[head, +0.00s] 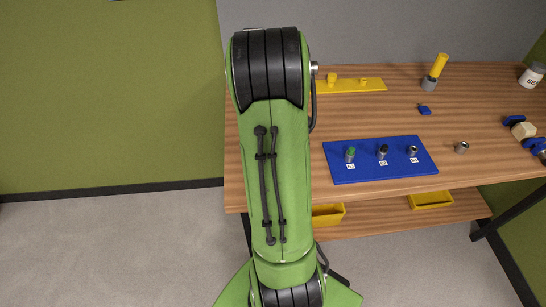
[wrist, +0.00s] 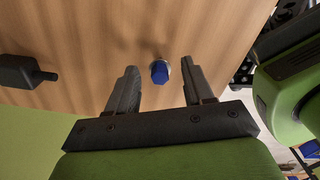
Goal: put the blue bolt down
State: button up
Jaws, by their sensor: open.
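The blue bolt (wrist: 160,73) shows its blue head in the wrist view, with a greyish metal rim beside it. It is over or on the wooden table top (wrist: 95,40); I cannot tell how it is supported. My gripper (wrist: 160,78) is open, with one dark finger on each side of the bolt and a visible gap on both sides. In the head view my green arm hides the gripper and that part of the table, and I cannot make out this bolt there.
A blue board (head: 383,174) on the table holds a green-topped piece (head: 350,154) and two other fittings. A loose metal fitting (head: 461,147), small blue piece (head: 424,110), yellow strip (head: 350,86), yellow cylinder (head: 439,65) and white jar (head: 532,75) stand around. Yellow bins (head: 431,200) sit below.

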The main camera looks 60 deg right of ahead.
notch_tip(320, 180, up, 12)
jog(key=r+p, duration=0.1)
jog(key=p, duration=0.2)
jog(key=w+a+r+m+t, duration=0.1)
jog(key=w+a+r+m, duration=0.15)
jog(key=a, duration=0.35)
jog(key=s+a+r+m+t, duration=0.2)
jog(key=s+a+m, duration=0.2)
jog(key=a, duration=0.6)
jog(key=s+a+r+m+t, duration=0.2)
jog(key=a+m, duration=0.4)
jog(key=a, duration=0.4)
jog(key=shift+s+a+r+t, duration=0.35)
jog(key=shift+s+r, duration=0.15)
jog(key=shift+s, duration=0.4)
